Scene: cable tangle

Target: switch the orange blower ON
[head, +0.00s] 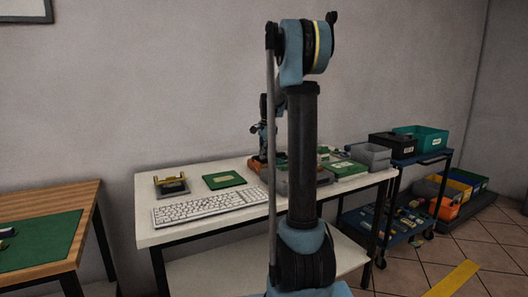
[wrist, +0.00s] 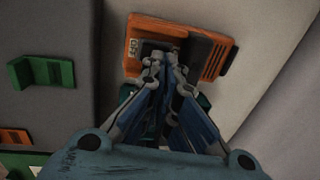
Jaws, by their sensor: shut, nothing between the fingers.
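An orange block with dark parts, which looks like the orange blower (wrist: 165,27), lies at the top of the wrist view. A small pale label shows at its left end. A black bar crosses its right part. My gripper (wrist: 166,62) is shut and empty, its fingertips over the dark front of the orange block. I cannot tell whether they touch it. The fingers hide part of the block, and I cannot make out its switch or the switch's state. In the head view my gripper is small and partly behind my arm, above the white table.
The white table (head: 225,222) carries a keyboard (head: 210,205), a green board (head: 224,180) and a yellow-handled item (head: 171,183). In the wrist view, a green bracket (wrist: 62,73) sits left of the orange block.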

